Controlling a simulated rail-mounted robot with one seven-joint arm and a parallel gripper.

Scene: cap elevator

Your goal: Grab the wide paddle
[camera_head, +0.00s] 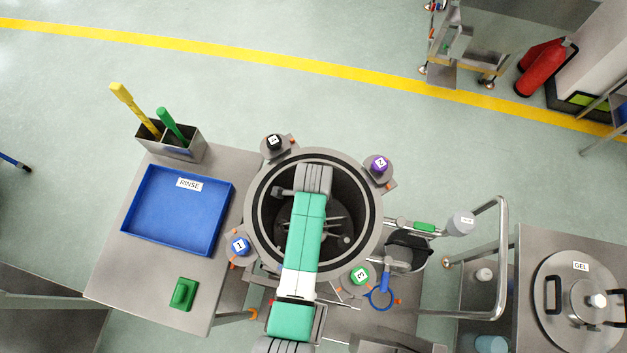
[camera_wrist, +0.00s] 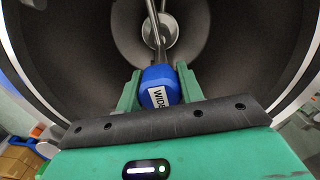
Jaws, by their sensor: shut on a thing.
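The wide paddle has a blue head with a white label reading "WIDE" (camera_wrist: 158,86) in the wrist view. Its metal shaft (camera_wrist: 154,30) runs down into the dark vessel. My gripper (camera_wrist: 160,75) is shut on the blue head, with one green finger on each side. In the head view my arm reaches over the open round vessel (camera_head: 257,207). My gripper and the blue head are hidden there beneath the arm. Metal parts (camera_head: 330,222) show inside the vessel. The paddle's lower end is not clear.
Knobs surround the rim: black (camera_head: 273,142), purple (camera_head: 379,163), blue (camera_head: 240,245), green (camera_head: 360,275). Left are a blue RINSE tray (camera_head: 165,245), a green block (camera_head: 183,293) and a brush holder (camera_head: 180,150). A lidded GEL pot (camera_head: 575,335) and a metal rail (camera_head: 503,250) stand right.

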